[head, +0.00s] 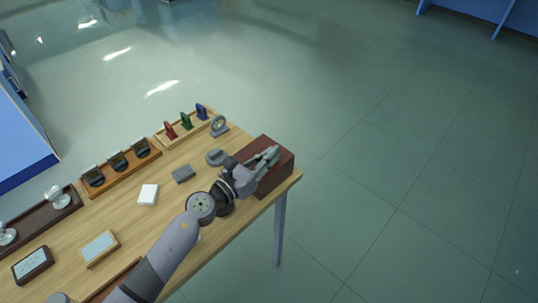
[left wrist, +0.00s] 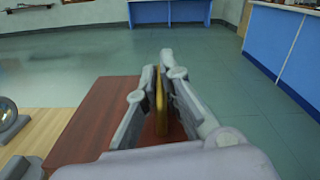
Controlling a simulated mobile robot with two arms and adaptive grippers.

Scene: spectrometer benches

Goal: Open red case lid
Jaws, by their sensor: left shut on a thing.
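The red case (head: 284,174) is a dark reddish-brown box at the right end of the wooden table. Its lid looks down, with a flat top; it also shows in the left wrist view (left wrist: 88,122). My left gripper (head: 272,154) reaches over the top of the case. In the left wrist view its fingers (left wrist: 165,72) are closed around a thin upright brass-coloured piece, seemingly the lid's handle (left wrist: 160,103). The fingers hide part of the lid and the foot of this piece. My right gripper is not in view.
A round grey item (head: 216,157) and a stand with a round face (head: 219,126) are near the case. A rack of red, green and blue pieces (head: 186,122) stands behind. The table edge is close; open floor lies to the right.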

